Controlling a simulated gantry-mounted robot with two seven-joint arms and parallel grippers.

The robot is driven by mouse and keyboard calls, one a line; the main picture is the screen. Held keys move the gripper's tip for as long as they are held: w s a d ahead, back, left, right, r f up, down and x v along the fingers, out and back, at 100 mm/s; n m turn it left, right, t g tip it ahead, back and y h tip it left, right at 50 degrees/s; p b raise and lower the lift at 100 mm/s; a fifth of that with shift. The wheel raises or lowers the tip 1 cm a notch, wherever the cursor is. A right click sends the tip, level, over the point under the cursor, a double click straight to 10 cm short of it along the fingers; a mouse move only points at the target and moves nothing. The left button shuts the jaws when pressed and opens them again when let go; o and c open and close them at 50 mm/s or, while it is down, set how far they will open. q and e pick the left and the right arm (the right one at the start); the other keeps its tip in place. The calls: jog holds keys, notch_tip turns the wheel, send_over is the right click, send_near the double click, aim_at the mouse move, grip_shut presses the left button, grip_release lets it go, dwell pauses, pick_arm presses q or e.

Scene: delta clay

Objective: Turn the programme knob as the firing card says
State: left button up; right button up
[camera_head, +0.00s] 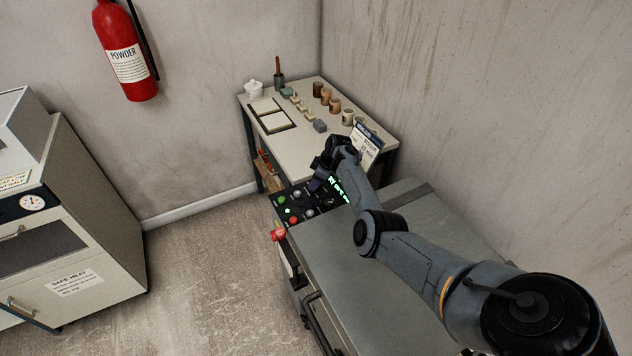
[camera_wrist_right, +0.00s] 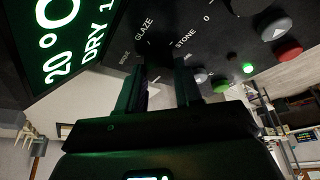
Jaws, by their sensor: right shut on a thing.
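My right gripper (camera_head: 319,183) reaches down to the black control panel (camera_head: 279,199) at the front of the grey kiln. In the right wrist view its two dark fingers (camera_wrist_right: 160,82) are closed on the programme knob, which is dark and mostly hidden between them. Lettering around the knob includes "GLAZE", "STONE" and "0"; the knob's pointer cannot be made out. The green display (camera_wrist_right: 70,45) shows "20 °C" and "DRY 1", partly cut off. The firing card (camera_head: 367,144) stands behind my wrist, its text too small to read. My left gripper is out of view.
Buttons and lamps, including a red button (camera_wrist_right: 289,54) and a green one (camera_wrist_right: 222,88), sit close to the knob. A red emergency knob (camera_head: 278,235) juts from the panel's corner. A table (camera_head: 300,160) with pots and test pieces stands behind. Open floor lies left.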

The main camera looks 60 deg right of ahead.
jog(key=shift+a+r+m+h+p, duration=0.1)
jog(key=shift+r+m+h+p, duration=0.15)
jog(key=shift+m+p, duration=0.5)
jog(key=m+h+p, duration=0.1)
jog(key=m+p, duration=0.1)
jog(key=p, duration=0.1)
jog(key=shift+a+m+h+p, duration=0.1)
jog(key=shift+m+h+p, duration=0.15)
jog(key=shift+m+p, duration=0.55)
jog(key=m, duration=0.1)
jog(key=m+h+p, duration=0.1)
jog(key=m, duration=0.1)
jog(key=shift+a+f+m+g, duration=0.1)
jog(key=shift+f+m+g, duration=0.05)
jog(key=shift+m+g, duration=0.15)
jog(key=shift+w+f+m+g+h+p, duration=0.1)
jog(key=shift+m+g+h+p, duration=0.4)
jog(key=shift+m, duration=1.05)
jog(key=o, duration=1)
